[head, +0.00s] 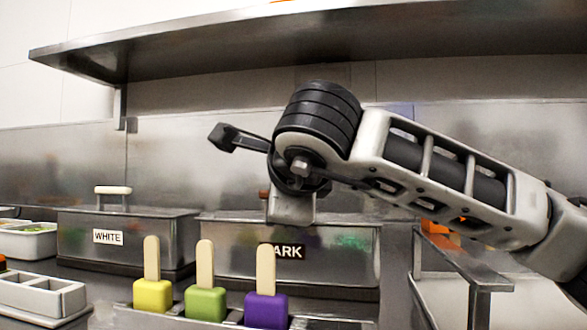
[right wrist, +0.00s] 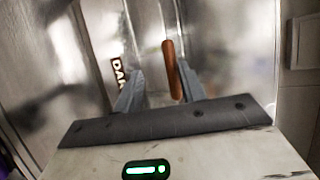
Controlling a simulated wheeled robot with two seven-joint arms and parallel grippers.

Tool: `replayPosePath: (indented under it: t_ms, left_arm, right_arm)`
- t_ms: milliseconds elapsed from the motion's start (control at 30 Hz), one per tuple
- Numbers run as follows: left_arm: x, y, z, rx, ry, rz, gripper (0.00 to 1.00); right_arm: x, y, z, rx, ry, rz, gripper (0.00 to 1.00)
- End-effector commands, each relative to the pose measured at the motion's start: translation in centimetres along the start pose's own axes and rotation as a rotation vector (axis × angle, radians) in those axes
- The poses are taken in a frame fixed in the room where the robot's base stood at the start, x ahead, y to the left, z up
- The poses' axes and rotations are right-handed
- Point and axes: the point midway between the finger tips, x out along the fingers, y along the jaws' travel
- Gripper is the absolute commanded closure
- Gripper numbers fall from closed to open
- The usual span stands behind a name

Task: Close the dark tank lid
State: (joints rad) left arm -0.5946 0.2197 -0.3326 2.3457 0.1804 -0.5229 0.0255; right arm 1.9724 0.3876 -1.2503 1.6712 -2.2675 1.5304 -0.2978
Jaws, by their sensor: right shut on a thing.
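The dark tank (head: 227,250) is a steel box with a label (head: 289,251) partly hidden in the head view, reading "ARK". My right gripper (right wrist: 160,70) is shut on the brown lid handle (right wrist: 173,68), which lies between its fingers in the right wrist view. A bit of the brown handle (head: 264,194) shows beside my wrist in the head view, above the tank's top. My right arm hides most of the lid there, so its exact seating cannot be told. My left gripper is out of view.
The white tank (head: 75,240) stands to the left with its pale handle on top. Yellow, green and purple popsicles (head: 205,300) stand in front of the tanks. A steel shelf (head: 200,50) hangs above. A metal rail (head: 455,262) is at the right.

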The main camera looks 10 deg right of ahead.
Motion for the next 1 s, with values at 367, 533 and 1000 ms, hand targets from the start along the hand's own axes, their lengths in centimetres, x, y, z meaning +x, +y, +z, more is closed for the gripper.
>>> replayPosePath:
  t_ms: [367, 533, 1000]
  left_arm:
    - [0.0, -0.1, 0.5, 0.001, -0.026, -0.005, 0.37]
    - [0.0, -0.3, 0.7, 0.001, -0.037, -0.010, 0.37]
    - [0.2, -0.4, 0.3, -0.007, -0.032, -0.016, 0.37]
  right_arm:
    - [-9.2, -0.2, 0.1, -0.001, -0.008, -0.012, 0.65]
    - [-12.6, -0.2, 0.1, -0.001, -0.008, -0.014, 0.65]
    - [-15.3, -0.1, 0.1, 0.001, -0.008, -0.013, 0.65]
